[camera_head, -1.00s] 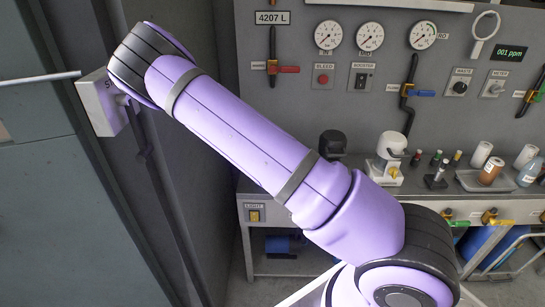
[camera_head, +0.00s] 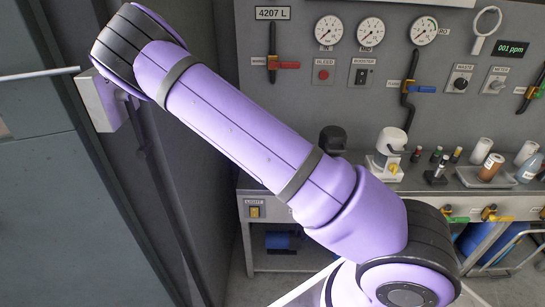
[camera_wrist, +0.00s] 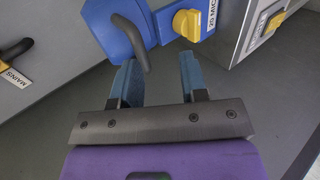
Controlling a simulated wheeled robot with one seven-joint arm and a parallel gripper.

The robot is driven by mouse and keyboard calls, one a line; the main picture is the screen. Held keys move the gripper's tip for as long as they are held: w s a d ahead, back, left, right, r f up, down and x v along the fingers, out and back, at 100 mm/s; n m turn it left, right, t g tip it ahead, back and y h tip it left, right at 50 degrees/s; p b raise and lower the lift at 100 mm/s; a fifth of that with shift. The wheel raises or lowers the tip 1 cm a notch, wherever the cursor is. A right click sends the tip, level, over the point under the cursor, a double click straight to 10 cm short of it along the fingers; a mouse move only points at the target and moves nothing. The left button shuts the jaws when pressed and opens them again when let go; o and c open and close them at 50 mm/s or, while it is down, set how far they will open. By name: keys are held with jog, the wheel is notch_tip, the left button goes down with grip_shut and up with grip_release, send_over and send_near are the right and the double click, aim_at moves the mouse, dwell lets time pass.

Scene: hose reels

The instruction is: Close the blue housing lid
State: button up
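In the wrist view, a blue housing part (camera_wrist: 112,28) with a curved black handle (camera_wrist: 132,42) is at the top. I cannot tell which portion of it is the lid or how far open it stands. A yellow knob (camera_wrist: 187,24) sits to its right, beside a white label reading "20 MIC". My gripper (camera_wrist: 157,68) is open, its two blue fingers apart with nothing between them. The handle's lower end hangs near the left fingertip; I cannot tell whether they touch. In the head view my arm hides the gripper, and the blue housing does not show.
A grey box with another yellow knob (camera_wrist: 274,24) is at upper right in the wrist view; a black handle (camera_wrist: 16,50) by a "MAINS" label is at left. In the head view, a bench (camera_head: 275,184) and gauge panel (camera_head: 300,105) stand beyond my arm.

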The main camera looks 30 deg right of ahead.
jog(key=v, duration=0.7)
jog(key=shift+r, duration=0.15)
dwell(0.3)
jog(key=s+a+r+m+g+y, duration=0.1)
jog(key=s+a+r+m+y, duration=0.15)
jog(key=r, duration=0.35)
jog(key=s+a+r+m+g+y, duration=0.2)
jog(key=s+r+m, duration=0.2)
jog(key=r, duration=0.3)
jog(key=s+a+r+m+g+y, duration=0.1)
jog(key=s+a+r+m+y, duration=0.15)
jog(key=r, duration=0.35)
jog(key=s+r+m, duration=0.1)
jog(key=s+r, duration=0.5)
jog(key=s, duration=0.3)
jog(key=s+r+m+h, duration=0.1)
jog(key=s+r, duration=0.6)
jog(key=s, duration=0.2)
jog(key=shift+a+r, duration=0.3)
jog(key=shift+a, duration=0.05)
